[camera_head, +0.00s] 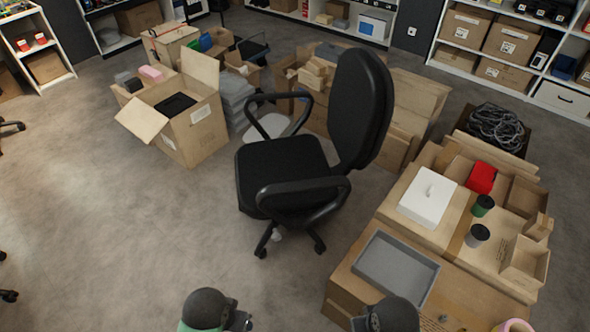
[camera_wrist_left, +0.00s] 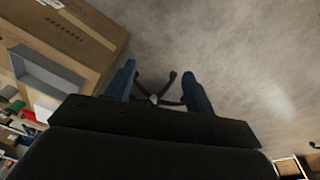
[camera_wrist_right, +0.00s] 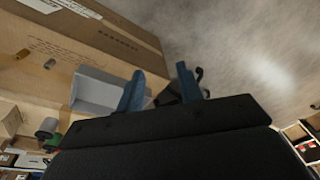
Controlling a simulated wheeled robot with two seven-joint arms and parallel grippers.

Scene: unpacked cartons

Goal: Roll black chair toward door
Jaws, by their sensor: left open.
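The black chair (camera_head: 282,172) stands upright on the carpet in the middle of the head view, with its backrest (camera_head: 358,105) to the right, armrests and a star base on castors. Its base also shows beyond the fingers in the left wrist view (camera_wrist_left: 158,98). My left gripper (camera_wrist_left: 160,68) is open and empty, apart from the chair. My right gripper (camera_wrist_right: 160,70) is open and empty, with a dark part of the chair beyond it. In the head view only rounded parts of my arms show at the bottom edge. No door is in view.
Cartons with a grey tray (camera_head: 397,268), white box (camera_head: 427,198) and cups stand right of the chair. More cartons (camera_head: 400,120) stand behind it, and an open carton (camera_head: 190,120) to its left. Shelves line the back. The carpet (camera_head: 100,230) at left is largely clear.

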